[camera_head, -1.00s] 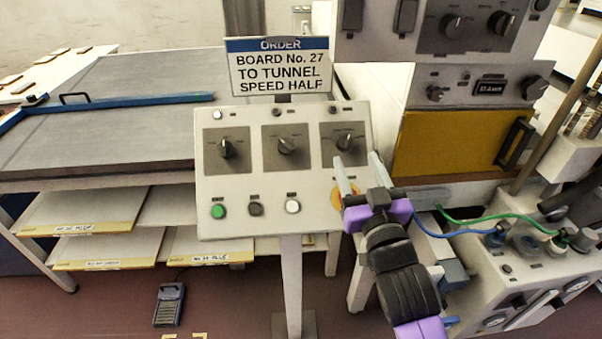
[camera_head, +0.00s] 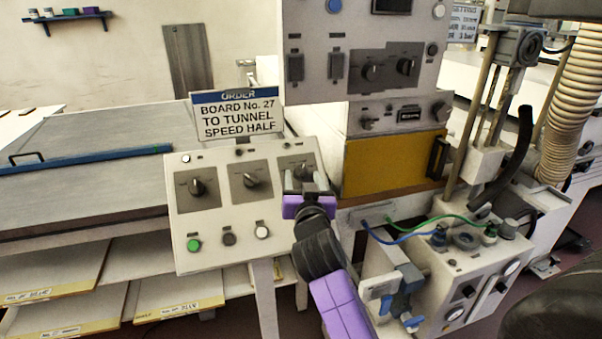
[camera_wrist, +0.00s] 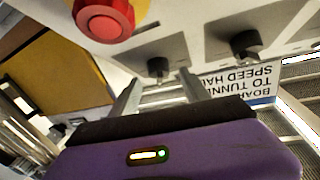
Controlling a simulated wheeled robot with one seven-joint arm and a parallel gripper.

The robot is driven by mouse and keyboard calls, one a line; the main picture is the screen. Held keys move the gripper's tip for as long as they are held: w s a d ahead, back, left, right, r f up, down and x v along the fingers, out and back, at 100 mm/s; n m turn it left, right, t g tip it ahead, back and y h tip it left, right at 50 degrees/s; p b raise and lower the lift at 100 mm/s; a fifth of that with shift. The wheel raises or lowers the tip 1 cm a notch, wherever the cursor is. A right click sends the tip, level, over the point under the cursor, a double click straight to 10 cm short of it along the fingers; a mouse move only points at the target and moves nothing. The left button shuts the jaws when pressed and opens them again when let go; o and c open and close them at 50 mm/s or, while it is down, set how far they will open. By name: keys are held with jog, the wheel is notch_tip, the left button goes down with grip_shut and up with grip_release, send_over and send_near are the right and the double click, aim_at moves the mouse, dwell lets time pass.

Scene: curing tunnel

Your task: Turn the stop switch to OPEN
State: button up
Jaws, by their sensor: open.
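A tilted white control panel (camera_head: 215,225) carries a row of three dark rotary knobs: left (camera_head: 197,187), middle (camera_head: 250,180) and right (camera_head: 301,173). Their labels are too small to read, so I cannot tell which is the stop switch or where OPEN lies. My gripper (camera_head: 306,180) is open and empty in front of the right knob, partly hiding it. In the wrist view, a dark knob (camera_wrist: 158,67) sits beyond and between the fingertips, seemingly apart from them. A second knob (camera_wrist: 246,44) stands to its right.
A red mushroom button (camera_wrist: 105,18) on yellow is close to my gripper in the wrist view. An order sign (camera_head: 237,115) stands above the panel. A white machine with a yellow door (camera_head: 390,165) and hoses is at the right.

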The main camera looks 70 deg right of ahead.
jog(key=shift+x, duration=0.95)
jog(key=shift+c, duration=0.4)
grip_shut()
